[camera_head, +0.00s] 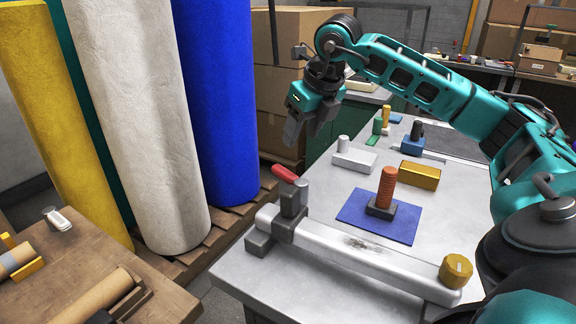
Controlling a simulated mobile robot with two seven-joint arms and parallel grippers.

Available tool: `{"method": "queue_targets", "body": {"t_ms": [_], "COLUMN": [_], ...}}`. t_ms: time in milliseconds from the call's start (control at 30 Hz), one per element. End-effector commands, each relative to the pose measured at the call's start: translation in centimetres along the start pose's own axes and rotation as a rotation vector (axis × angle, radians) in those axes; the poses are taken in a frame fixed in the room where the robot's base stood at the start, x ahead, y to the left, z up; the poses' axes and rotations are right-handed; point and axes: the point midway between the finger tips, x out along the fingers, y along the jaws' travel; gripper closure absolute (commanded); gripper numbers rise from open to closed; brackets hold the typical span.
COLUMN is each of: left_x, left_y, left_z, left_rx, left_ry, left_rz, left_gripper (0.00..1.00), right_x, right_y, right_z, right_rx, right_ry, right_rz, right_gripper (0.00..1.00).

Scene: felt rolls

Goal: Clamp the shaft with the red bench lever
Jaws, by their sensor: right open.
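The red bench lever (285,174) sits on top of a dark grey clamp block (288,222) at the bench's left end. Its handle slants up to the left. The shaft (375,264), a pale metal bar, lies along the near edge of the bench and runs through or under the clamp; I cannot tell which. A brass knob (456,270) is at its right end. My right gripper (303,136) is open and empty, fingers pointing down, above and beyond the red lever, apart from it. My left gripper is not in view.
Behind the shaft, a blue mat (354,212) carries an orange ribbed post (386,185). A yellow block (420,175) and a white block (355,160) stand farther back. Tall felt rolls (135,120) stand on a pallet at left. A wooden table (75,262) fills the lower left.

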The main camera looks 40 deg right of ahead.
Motion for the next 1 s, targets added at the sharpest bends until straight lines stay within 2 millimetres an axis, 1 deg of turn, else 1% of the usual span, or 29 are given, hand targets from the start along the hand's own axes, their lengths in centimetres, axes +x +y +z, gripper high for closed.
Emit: {"method": "queue_targets", "body": {"t_ms": [33,167,300,500,600,700,1000], "left_x": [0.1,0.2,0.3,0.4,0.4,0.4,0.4], "left_y": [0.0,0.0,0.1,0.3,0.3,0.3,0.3], "left_z": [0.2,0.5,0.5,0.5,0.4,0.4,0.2], "left_rx": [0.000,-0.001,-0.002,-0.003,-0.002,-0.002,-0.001], "left_ry": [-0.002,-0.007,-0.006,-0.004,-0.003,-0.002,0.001], "left_rz": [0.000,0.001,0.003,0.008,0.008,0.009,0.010], "left_gripper": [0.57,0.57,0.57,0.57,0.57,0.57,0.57], "right_x": [1.0,3.6,6.6,10.0,11.1,11.7,11.9], "right_y": [0.1,0.1,0.2,0.2,0.2,0.2,0.2], "right_z": [-0.2,-0.2,-0.2,-0.1,-0.1,-0.1,-0.1], "right_rx": [-0.001,-0.001,-0.001,-0.002,-0.001,-0.001,-0.002], "right_ry": [0.006,0.006,0.006,0.005,0.003,0.004,0.002], "right_rz": [0.001,0.004,0.006,0.005,0.006,0.006,0.005], "right_gripper": [0.47,0.47,0.47,0.47,0.47,0.47,0.47]}}
